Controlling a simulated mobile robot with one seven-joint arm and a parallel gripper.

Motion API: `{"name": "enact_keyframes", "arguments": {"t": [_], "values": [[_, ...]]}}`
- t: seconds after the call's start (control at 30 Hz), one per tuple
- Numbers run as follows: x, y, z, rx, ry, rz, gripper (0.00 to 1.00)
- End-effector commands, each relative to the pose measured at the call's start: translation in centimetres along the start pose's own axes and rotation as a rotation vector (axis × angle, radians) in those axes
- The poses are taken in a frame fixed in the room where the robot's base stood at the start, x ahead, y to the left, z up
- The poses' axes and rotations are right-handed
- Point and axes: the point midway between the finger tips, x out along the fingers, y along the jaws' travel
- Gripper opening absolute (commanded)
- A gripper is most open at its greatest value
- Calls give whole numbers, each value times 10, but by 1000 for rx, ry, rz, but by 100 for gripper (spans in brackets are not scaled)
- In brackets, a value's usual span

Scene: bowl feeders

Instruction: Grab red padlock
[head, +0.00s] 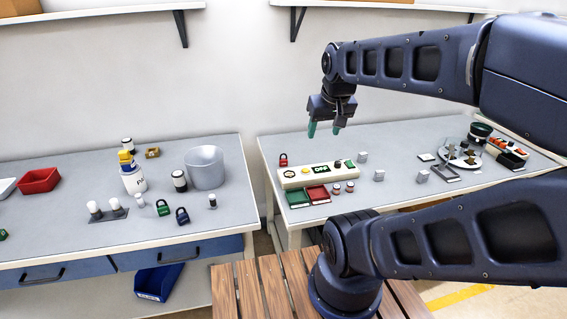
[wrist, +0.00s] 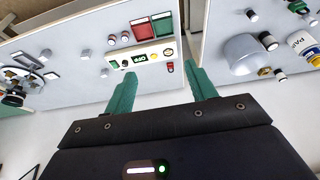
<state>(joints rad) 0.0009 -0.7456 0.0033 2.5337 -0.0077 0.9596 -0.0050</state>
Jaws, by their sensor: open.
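The red padlock (head: 283,160) stands on the right table near its back left corner, behind the left end of the white control panel (head: 305,175). In the wrist view the padlock (wrist: 170,67) shows small, close to the right green finger. My gripper (head: 324,130) hangs with its green fingers pointing down, apart and empty. It is above the back of the right table, to the right of the padlock and higher than it. Nothing hides the padlock in the head view.
Red and green trays (head: 317,194) sit in front of the panel, beside small red-capped pieces. Grey blocks (head: 379,175) stand to the right. A gap separates the left table, which holds a grey bucket (head: 206,167), a green padlock (head: 163,208) and a blue padlock (head: 182,216).

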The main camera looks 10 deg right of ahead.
Motion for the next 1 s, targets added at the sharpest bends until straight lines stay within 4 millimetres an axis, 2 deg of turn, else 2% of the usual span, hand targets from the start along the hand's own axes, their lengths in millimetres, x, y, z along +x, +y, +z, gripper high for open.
{"name": "enact_keyframes", "arguments": {"t": [0.17,0.47,0.77,1.0], "values": [[12,7,-16,-76,-60,46,56],[47,25,-56,-291,-206,169,56],[90,37,-99,-521,-345,284,56],[130,40,-134,-717,-452,371,56]]}}
